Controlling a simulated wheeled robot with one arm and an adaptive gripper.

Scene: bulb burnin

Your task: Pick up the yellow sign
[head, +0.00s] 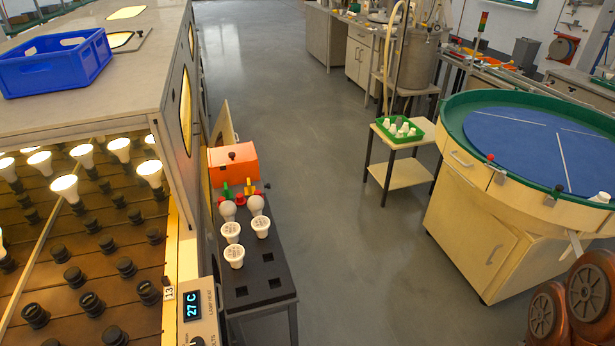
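I cannot make out a yellow sign in the head view. A small yellow piece (248,190) sits in front of the orange box (233,164), but it is too small to tell what it is. A small white tag marked 13 (168,293) is on the edge of the rack at left. My gripper is not in view.
A lit bulb rack (100,236) stands at left with a blue crate (57,66) on top. A dark stand (265,264) holds several white bulbs. A small table (408,174) carries a green tray (399,138). A round blue-topped table (510,150) stands right. The middle floor (310,190) is clear.

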